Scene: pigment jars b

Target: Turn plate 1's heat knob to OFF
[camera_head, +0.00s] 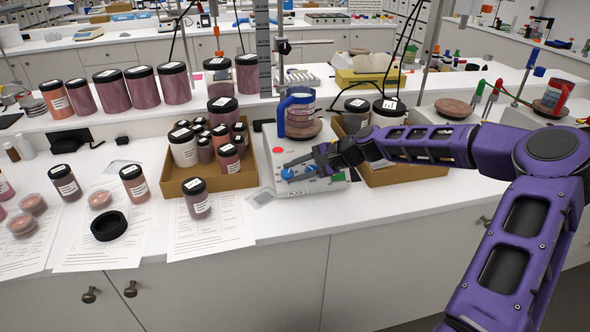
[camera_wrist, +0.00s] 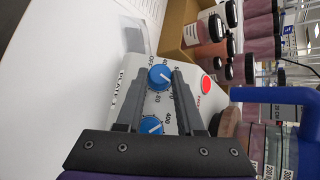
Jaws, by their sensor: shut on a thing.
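Plate 1 (camera_head: 268,160) is a white hotplate with a red button (camera_head: 278,150) and two blue knobs on its front panel. My gripper (camera_head: 287,167) reaches in from the right. In the wrist view my gripper (camera_wrist: 159,80) has its fingers on both sides of the upper blue knob (camera_wrist: 160,77), shut on it. This is the left knob (camera_head: 287,174) in the head view. The knob has a white mark, and numbers and what looks like OFF are printed around it. The other blue knob (camera_wrist: 151,126) sits between the finger bases, with numbers beside it.
A blue-handled jug (camera_head: 299,115) stands on the plate's round top. A cardboard tray of jars (camera_head: 220,183) is close on the left, and another cardboard tray (camera_head: 400,175) lies under my arm on the right. A single jar (camera_head: 197,198) stands on paper nearer the front.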

